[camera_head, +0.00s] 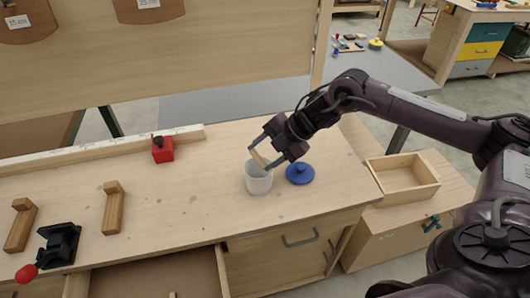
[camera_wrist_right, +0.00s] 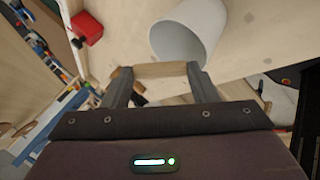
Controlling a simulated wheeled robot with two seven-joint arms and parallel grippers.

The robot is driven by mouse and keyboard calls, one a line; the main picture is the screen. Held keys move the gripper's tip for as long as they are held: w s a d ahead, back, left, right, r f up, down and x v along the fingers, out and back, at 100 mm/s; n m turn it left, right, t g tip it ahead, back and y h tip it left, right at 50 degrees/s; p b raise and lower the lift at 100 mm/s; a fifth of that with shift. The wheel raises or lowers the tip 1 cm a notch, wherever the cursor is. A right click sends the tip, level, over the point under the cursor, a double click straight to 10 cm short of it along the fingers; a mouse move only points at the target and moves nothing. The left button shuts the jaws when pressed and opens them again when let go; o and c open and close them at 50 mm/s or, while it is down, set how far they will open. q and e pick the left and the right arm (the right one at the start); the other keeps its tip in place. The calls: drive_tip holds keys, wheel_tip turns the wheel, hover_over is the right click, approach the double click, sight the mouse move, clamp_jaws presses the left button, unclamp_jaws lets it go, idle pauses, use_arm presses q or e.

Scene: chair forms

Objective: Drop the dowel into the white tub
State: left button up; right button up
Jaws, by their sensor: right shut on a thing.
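The white tub (camera_head: 258,183) stands upright on the workbench, its open mouth facing up. It also shows in the right wrist view (camera_wrist_right: 206,30), just beyond the fingers. My right gripper (camera_head: 266,155) is shut on the pale wooden dowel (camera_wrist_right: 160,70), which spans crosswise between the two fingertips. In the head view the dowel shows at the tub's rim, above or just behind the mouth. I cannot tell whether it touches the rim. My left gripper is not in view.
A blue lid (camera_head: 300,173) lies right of the tub. A red block (camera_head: 162,149) with a dark knob sits farther left. Wooden pieces (camera_head: 113,207) and a black clamp (camera_head: 60,245) are at the left. An empty wooden tray (camera_head: 408,190) is at the right. An open drawer is below.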

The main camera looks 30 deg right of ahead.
drive_tip(key=o, duration=1)
drive_tip(key=shift+o, duration=0.2)
wheel_tip(320, 180, up, 8)
drive_tip(key=p, duration=0.6)
drive_tip(key=shift+p, duration=0.3)
